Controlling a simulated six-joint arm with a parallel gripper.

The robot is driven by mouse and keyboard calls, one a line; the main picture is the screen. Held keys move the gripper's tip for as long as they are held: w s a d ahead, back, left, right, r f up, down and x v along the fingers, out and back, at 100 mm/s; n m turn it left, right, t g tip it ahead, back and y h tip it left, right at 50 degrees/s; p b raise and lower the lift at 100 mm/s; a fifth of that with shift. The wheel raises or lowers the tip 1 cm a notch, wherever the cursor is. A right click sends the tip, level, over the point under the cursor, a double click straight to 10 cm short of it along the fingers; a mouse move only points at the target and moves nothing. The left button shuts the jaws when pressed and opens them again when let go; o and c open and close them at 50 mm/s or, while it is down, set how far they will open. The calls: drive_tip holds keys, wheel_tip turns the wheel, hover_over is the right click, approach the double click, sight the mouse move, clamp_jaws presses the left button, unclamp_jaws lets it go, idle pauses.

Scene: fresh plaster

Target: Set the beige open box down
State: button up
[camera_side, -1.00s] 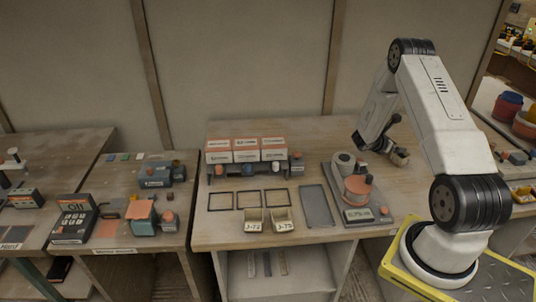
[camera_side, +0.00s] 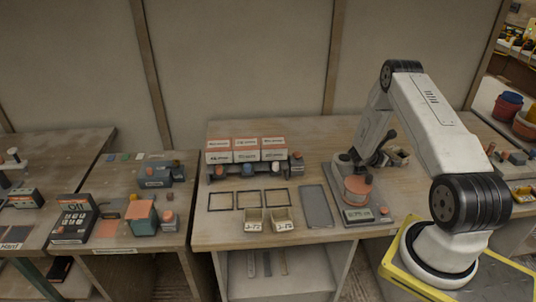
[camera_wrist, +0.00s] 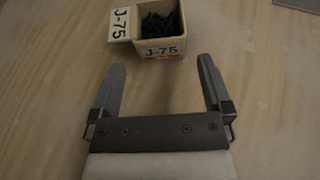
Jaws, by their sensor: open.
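The beige open box (camera_wrist: 157,29) stands on the wooden table in the wrist view, labelled J-75, with dark pieces inside and a labelled flap on its left. My gripper (camera_wrist: 162,66) is open and empty. Its two fingers point toward the box, with a gap of bare table between them and the box.
Two similar beige boxes, one at the left (camera_side: 253,221) and one at the right (camera_side: 282,220), stand at the bench front. Behind them lie dark square frames (camera_side: 249,199). A grey tray (camera_side: 316,207) and a scale (camera_side: 358,214) bearing a pinkish container (camera_side: 356,191) stand nearer my arm.

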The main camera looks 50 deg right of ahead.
sight(396, 157)
drive_tip(key=shift+x, duration=2.55)
drive_tip(key=shift+a, duration=0.1)
drive_tip(key=c, duration=1.1)
drive_tip(key=shift+c, duration=0.2)
drive_tip(key=shift+r, duration=0.1)
drive_tip(key=shift+r, duration=0.85)
drive_tip(key=s+a+r, duration=0.7)
drive_tip(key=a+r, duration=0.4)
drive_tip(key=a, duration=0.1)
